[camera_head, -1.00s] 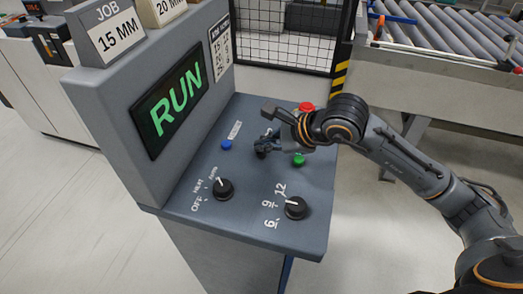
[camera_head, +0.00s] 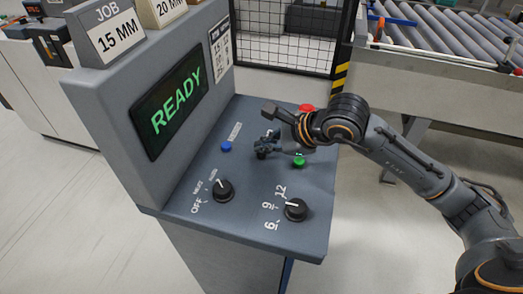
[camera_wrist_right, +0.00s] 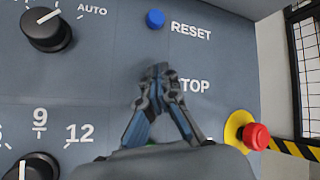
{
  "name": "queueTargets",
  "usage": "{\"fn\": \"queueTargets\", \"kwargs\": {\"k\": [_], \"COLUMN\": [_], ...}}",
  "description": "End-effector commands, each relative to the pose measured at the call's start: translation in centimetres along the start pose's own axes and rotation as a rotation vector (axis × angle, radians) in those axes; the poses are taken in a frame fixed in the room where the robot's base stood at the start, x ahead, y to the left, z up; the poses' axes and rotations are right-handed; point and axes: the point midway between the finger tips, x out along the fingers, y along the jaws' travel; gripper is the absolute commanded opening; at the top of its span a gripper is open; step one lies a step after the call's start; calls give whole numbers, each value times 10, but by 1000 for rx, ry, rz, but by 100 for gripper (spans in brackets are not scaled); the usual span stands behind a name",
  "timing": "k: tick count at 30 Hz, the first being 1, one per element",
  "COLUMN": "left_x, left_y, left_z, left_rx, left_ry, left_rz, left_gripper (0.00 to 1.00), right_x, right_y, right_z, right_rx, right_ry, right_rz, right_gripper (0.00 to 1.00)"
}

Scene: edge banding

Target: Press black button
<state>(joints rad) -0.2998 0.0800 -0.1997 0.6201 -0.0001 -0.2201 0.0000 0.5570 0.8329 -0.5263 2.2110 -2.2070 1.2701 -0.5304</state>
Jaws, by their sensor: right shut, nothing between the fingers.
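My right gripper (camera_head: 262,150) is shut and empty over the sloping grey control panel (camera_head: 178,208). In the right wrist view its closed fingertips (camera_wrist_right: 160,72) are beside the white STOP label (camera_wrist_right: 193,86), below the blue RESET button (camera_wrist_right: 155,19). The black button is not distinctly visible; the fingers cover the spot left of STOP. I cannot tell whether the fingertips touch the panel. The screen (camera_head: 170,106) reads READY in green. My left gripper is not in view.
A green button (camera_head: 298,161) and a red emergency button (camera_head: 306,108) are close to the right gripper. Two black knobs (camera_head: 223,190) (camera_head: 295,209) are at the panel's front. A roller conveyor (camera_head: 440,35) is at the back right.

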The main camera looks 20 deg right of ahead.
Motion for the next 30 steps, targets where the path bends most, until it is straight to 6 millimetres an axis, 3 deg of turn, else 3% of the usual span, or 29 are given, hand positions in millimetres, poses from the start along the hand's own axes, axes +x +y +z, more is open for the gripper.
{"fn": "queueTargets", "kwargs": {"k": [17, 30], "left_x": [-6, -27], "left_y": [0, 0], "left_z": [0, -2], "left_rx": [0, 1], "left_ry": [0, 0], "left_rz": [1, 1], "left_gripper": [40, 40], "right_x": [-9, -38], "right_y": [-7, -29], "right_z": [7, 28], "right_rx": [-1, -2], "right_ry": [-2, -2], "right_rz": [-2, -3], "right_gripper": [0, 0]}}
